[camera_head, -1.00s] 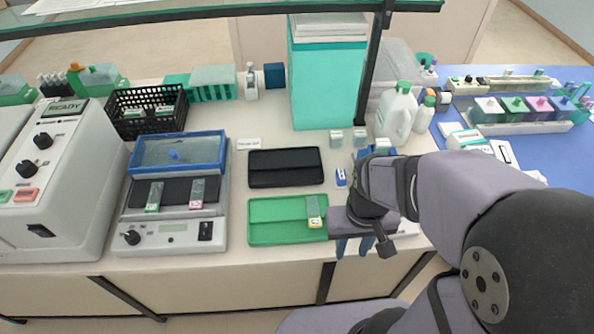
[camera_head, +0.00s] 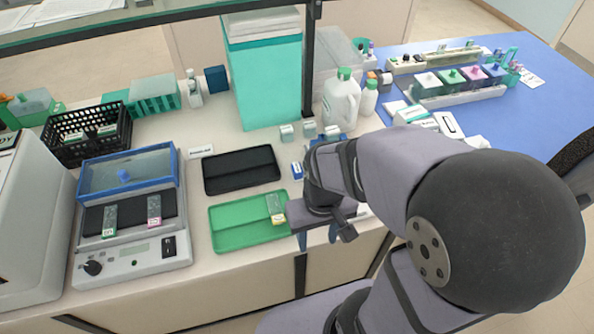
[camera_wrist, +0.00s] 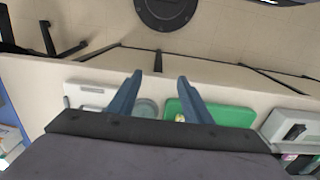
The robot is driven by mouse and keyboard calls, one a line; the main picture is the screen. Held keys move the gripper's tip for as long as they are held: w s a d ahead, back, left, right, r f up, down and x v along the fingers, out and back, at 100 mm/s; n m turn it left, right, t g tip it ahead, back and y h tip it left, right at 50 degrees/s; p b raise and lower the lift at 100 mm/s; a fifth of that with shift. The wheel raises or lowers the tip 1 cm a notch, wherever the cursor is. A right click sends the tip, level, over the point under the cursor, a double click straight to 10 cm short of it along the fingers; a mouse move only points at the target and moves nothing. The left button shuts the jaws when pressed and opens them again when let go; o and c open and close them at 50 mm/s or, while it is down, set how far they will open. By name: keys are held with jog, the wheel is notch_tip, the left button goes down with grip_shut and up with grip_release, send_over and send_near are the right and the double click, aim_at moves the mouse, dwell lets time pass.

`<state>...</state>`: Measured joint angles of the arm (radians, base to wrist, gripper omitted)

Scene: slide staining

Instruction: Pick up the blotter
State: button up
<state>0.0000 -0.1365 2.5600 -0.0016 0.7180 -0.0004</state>
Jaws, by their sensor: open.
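I cannot tell for sure which thing is the blotter. A small blue-and-white item (camera_head: 297,170) stands between the black tray and my wrist in the head view. Another blue thing (camera_head: 328,138) is partly hidden behind my wrist. My gripper (camera_head: 317,240) is open and empty near the table's front edge, right of the green tray. In the wrist view, my gripper's (camera_wrist: 160,76) two blue fingers are apart with nothing between them. A pale plate with a grey round part (camera_wrist: 147,107) lies partly behind the left finger.
The green tray (camera_head: 235,232) has a slide on its right end. The black tray (camera_head: 240,180) lies behind it. A heater with a blue-framed lid (camera_head: 130,187) stands left. White bottles (camera_head: 342,100) and a teal box (camera_head: 265,80) stand at the back.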

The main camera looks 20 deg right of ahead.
jog(key=w+a+r+m+p, duration=0.2)
jog(key=w+r+p, duration=0.1)
jog(key=w+r, duration=0.25)
jog(key=n+p, duration=0.2)
send_over(297, 167)
jog(key=shift+s+f, duration=0.15)
jog(key=shift+f, duration=0.75)
jog(key=shift+w+d+f, duration=0.1)
jog(key=shift+w, duration=0.1)
jog(key=shift+f, duration=1.05)
jog(key=shift+s+f+p, duration=0.15)
jog(key=shift+f+p, duration=0.45)
jog(key=shift+p, duration=0.25)
jog(key=shift+f+p, duration=0.8)
jog(key=shift+f, duration=1.2)
jog(key=shift+c, duration=0.6)
